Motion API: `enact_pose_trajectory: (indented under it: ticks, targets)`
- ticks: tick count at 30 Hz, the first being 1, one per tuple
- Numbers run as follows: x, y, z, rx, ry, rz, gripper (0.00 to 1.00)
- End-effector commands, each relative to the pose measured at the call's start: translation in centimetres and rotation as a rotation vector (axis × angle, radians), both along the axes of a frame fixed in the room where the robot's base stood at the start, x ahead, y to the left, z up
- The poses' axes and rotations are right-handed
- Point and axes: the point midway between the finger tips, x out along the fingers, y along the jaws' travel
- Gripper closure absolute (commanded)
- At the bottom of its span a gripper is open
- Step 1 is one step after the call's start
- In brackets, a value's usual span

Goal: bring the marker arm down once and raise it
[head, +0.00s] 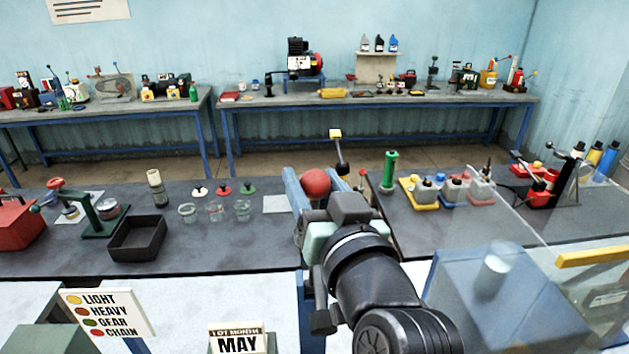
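My gripper (325,182) is over the dark bench near the centre, seen from behind, and my wrist hides much of it. A large red ball (316,183) shows at the gripper, beside a blue upright part; I cannot tell whether the fingers touch the ball. Which part is the marker arm is not clear. A green stand with a lever and red knob (90,210) is at the left of the bench.
A black open bin (138,238), glass jars (215,211) and colored-based knobs (223,189) are left of my gripper.

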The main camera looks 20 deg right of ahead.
Motion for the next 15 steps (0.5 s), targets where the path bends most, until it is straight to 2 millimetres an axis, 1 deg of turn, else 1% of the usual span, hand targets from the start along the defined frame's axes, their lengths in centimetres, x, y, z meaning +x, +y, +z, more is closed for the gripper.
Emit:
enact_pose_trajectory:
  ticks: [1, 5, 6, 9, 15]
  targets:
    - [-0.02, -0.01, 0.0, 0.0, 0.0, 0.0, 0.53]
    - [-0.02, -0.01, 0.0, 0.0, 0.0, 0.0, 0.76]
    - [-0.03, -0.01, 0.0, 0.0, 0.0, 0.0, 0.83]
    - [-0.03, -0.01, 0.0, 0.0, 0.0, 0.0, 1.0]
    - [-0.03, -0.01, 0.0, 0.0, 0.0, 0.0, 1.0]
